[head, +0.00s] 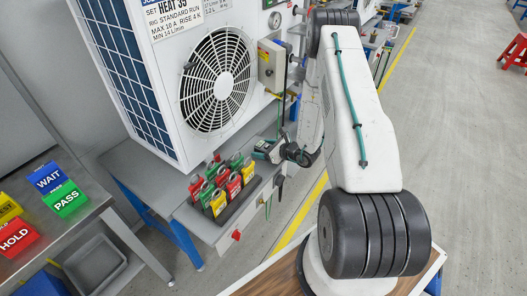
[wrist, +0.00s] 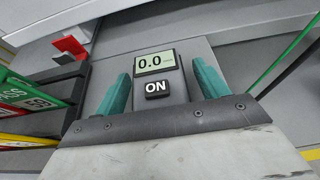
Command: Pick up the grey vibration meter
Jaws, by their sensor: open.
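A grey meter (wrist: 182,91) with a display reading 0.0 and a dark ON label shows in the wrist view. My gripper (wrist: 163,78) is open, with one teal finger on each side of the meter's body. I cannot tell whether the fingers touch it. In the head view my gripper (head: 267,151) is at the right end of the bench, beside the heat pump unit. The meter cannot be made out there.
A rack of red, green and yellow tags (head: 220,186) stands on the bench left of my gripper. The white fan unit (head: 165,125) rises behind it. A red knob (head: 236,235) is on the bench front. A side table (head: 97,205) holds WAIT, PASS and HOLD blocks. A green cable (wrist: 288,52) runs at right.

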